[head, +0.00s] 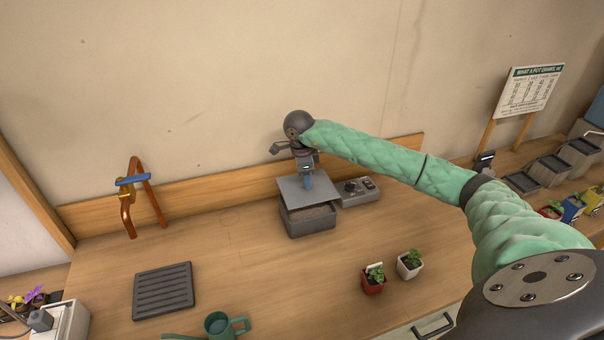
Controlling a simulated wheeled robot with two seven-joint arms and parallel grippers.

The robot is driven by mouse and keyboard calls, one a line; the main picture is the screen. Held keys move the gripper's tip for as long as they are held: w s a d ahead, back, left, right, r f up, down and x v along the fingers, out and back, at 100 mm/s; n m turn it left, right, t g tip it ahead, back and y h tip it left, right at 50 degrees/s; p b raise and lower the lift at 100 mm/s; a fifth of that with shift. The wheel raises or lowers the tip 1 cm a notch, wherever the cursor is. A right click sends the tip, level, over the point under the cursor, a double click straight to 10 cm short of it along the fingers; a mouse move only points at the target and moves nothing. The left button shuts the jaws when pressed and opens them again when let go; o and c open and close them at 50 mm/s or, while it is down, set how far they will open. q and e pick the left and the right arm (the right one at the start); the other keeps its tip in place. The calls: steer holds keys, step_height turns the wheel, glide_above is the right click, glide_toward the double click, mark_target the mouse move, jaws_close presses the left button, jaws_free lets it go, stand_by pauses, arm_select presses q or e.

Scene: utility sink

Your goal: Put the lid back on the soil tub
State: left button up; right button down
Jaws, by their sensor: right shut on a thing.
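The soil tub (312,226) is a grey rectangular box with brown soil showing at its open front part. It stands on the wooden bench near the back wall. The flat grey lid (293,192) is above the tub's rear part, tilted, with the front of the soil uncovered. My right gripper (307,180) is shut on the lid, at a blue handle on top of it. Whether the lid touches the tub's rim cannot be told. My left gripper is not in view.
A grey device with knobs (358,190) stands close to the tub's right. A black slotted tray (163,290) and a green watering can (217,324) are front left. Two potted plants, red (373,284) and white (409,265), are front right.

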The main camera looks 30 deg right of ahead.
steer(key=shift+s+f, duration=0.25)
steer(key=shift+f, duration=0.25)
steer(key=shift+w+f, duration=0.3)
steer(key=shift+f, duration=1.2)
steer(key=shift+s+f+b, duration=0.15)
steer(key=shift+f+b, duration=0.05)
steer(key=shift+b, duration=0.3)
steer(key=shift+f+b, duration=0.3)
steer(key=shift+f, duration=0.1)
steer(key=shift+f+b, duration=0.35)
steer(key=shift+f, duration=0.05)
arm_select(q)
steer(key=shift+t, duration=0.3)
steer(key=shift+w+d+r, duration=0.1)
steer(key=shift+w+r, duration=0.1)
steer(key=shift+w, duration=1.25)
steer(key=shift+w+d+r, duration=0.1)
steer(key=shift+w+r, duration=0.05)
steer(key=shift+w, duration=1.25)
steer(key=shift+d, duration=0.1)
